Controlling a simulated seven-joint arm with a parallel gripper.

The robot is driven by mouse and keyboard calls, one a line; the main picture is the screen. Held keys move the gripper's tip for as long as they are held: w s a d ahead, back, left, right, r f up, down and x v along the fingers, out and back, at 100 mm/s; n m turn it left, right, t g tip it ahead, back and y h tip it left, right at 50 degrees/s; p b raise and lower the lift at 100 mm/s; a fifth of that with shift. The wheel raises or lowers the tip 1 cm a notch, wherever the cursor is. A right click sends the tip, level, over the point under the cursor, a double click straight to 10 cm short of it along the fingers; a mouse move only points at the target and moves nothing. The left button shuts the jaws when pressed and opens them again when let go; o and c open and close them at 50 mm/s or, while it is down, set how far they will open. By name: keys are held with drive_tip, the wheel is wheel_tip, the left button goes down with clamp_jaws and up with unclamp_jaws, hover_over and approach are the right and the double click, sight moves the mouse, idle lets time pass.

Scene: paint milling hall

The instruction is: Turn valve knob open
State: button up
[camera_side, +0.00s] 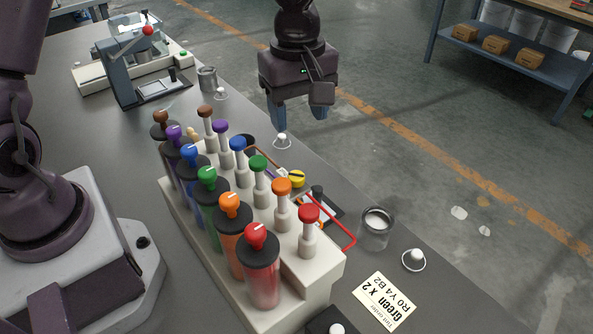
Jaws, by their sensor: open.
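A tinting dispenser with a cream base (318,283) holds a row of colored canisters, each with a black collar and a colored knob with a white mark. The green knob (207,176) sits mid-row between blue (189,152) and orange (229,202) ones; a red knob (256,235) is nearest. A second row of white stems with colored caps, including a green cap (258,163), stands to their right. Which knob is the valve knob is unclear. My gripper (298,113) points down with blue fingers, open and empty, beyond the dispenser's far right side, apart from every knob.
A card (384,302) reads "Green x 2, R0 Y4 B2". A metal can (376,228) with pale contents and a small white knobbed lid (413,259) stand at the bench edge. A yellow knob (297,178) lies beside the dispenser. A press-like device (118,65) stands far left.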

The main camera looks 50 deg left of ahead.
sight(297, 175)
wheel_tip(297, 175, down, 13)
drive_tip(key=shift+a+r, duration=0.1)
drive_tip(key=shift+a, duration=0.05)
idle(0.4)
drive_tip(key=c, duration=0.9)
